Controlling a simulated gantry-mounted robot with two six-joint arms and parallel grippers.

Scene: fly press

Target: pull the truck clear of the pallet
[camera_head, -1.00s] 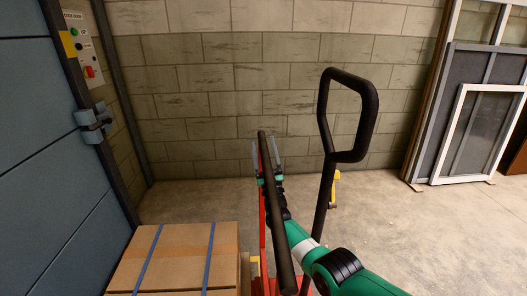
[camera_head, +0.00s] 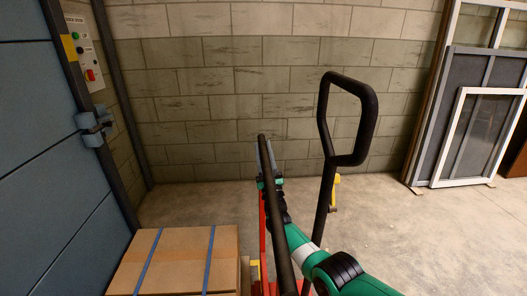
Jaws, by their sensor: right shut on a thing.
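The red truck (camera_head: 263,235) stands at the bottom centre, mostly cut off by the frame. A long black bar (camera_head: 277,225) runs over its red frame, and a black loop handle (camera_head: 368,118) rises on its right. My right gripper (camera_head: 267,160) is shut on the far part of the black bar, its fingers partly hidden by the bar. Cardboard boxes (camera_head: 185,262) with blue straps sit just left of the truck. The pallet under them is not clearly seen. My left gripper is not in view.
A blue panelled door (camera_head: 50,150) and a control box (camera_head: 83,50) are on the left. A block wall (camera_head: 230,100) closes the back. Framed panels (camera_head: 475,135) lean at the right. Concrete floor (camera_head: 390,225) is free right of the truck.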

